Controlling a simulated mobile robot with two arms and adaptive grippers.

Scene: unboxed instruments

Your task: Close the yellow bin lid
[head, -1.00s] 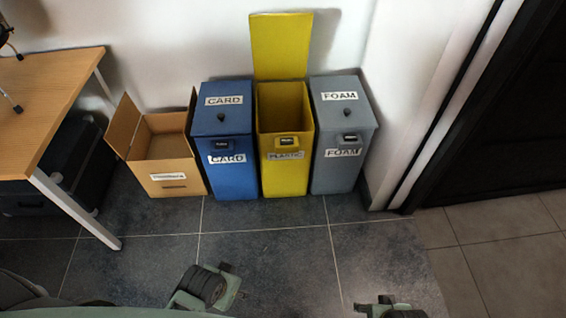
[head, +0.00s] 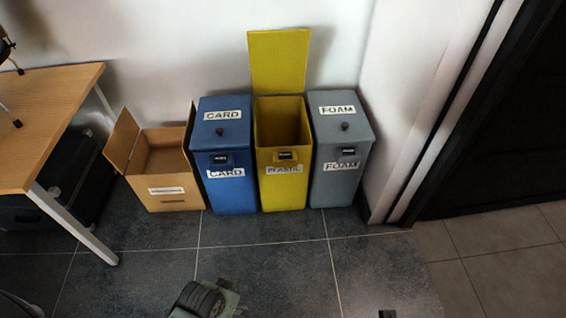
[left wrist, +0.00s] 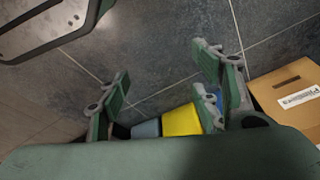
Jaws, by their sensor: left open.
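The yellow bin (head: 284,185), labelled PLASTIC, stands between a blue and a grey bin against the wall. Its yellow lid (head: 279,62) is upright behind the opening, standing near the wall, and the bin's inside shows. Part of the yellow bin also shows in the left wrist view (left wrist: 182,121), behind my gripper. My left gripper (left wrist: 160,84) is open with nothing between its fingers, some way off from the bin. The left fingers cannot be made out in the head view.
The blue CARD bin (head: 225,170) and grey FOAM bin (head: 340,165) have shut lids and stand close on either side. An open cardboard box (head: 170,190) is left of them. A wooden table (head: 45,110) is at the left. The tiled floor before the bins is clear.

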